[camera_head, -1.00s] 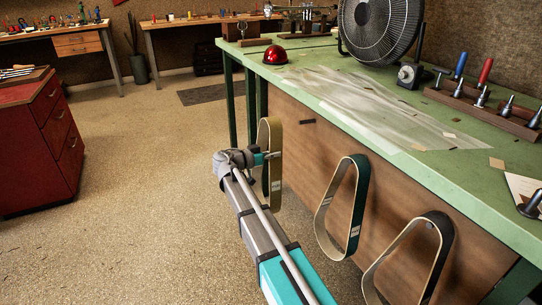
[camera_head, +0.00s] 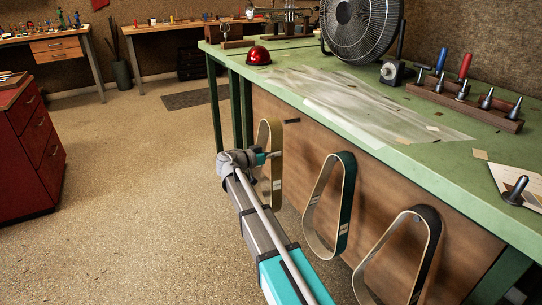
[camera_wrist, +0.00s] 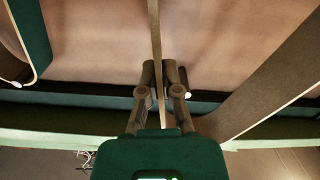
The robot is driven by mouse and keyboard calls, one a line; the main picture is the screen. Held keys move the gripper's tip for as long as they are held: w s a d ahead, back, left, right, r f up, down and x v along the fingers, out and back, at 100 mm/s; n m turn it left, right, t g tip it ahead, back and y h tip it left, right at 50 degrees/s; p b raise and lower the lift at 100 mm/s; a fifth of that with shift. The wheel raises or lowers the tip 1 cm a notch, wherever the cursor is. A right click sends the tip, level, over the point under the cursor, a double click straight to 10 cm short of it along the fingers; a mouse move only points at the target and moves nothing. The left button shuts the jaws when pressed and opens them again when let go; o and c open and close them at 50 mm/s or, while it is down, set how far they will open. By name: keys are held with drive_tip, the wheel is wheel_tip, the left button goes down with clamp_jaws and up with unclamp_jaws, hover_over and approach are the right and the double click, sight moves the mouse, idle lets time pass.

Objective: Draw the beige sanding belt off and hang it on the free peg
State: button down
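The beige sanding belt (camera_head: 277,183) is a tall loop at the left end of the bench's wooden side panel. My gripper (camera_head: 271,156) is at its right run in the head view. In the wrist view my gripper (camera_wrist: 159,75) has its fingers close together, one on each side of the belt's thin edge (camera_wrist: 155,28). A small dark peg-like piece (camera_head: 291,121) on the panel, right of the belt's top, looks bare. A dark green belt (camera_head: 346,200) and a black-and-beige belt (camera_head: 433,250) hang farther right. Whether the beige belt's top touches a peg is unclear.
The green bench top (camera_head: 450,160) overhangs the panel (camera_head: 385,200). It carries a fan (camera_head: 360,28), a red dome (camera_head: 258,56) and a wooden tool rack (camera_head: 470,108). A red cabinet (camera_head: 30,155) stands at left. The floor (camera_head: 140,190) between is open.

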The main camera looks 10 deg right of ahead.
drive_tip(key=shift+b+x, duration=0.45)
drive_tip(key=shift+x, duration=3.9)
drive_tip(key=shift+s, duration=0.1)
drive_tip(key=shift+f+b, duration=0.5)
drive_tip(key=shift+f, duration=0.1)
drive_tip(key=c, duration=0.7)
unclamp_jaws()
drive_tip(key=shift+a, duration=0.15)
drive_tip(key=shift+c, duration=0.3)
drive_tip(key=shift+p+v, duration=0.35)
drive_tip(key=shift+v, duration=3.5)
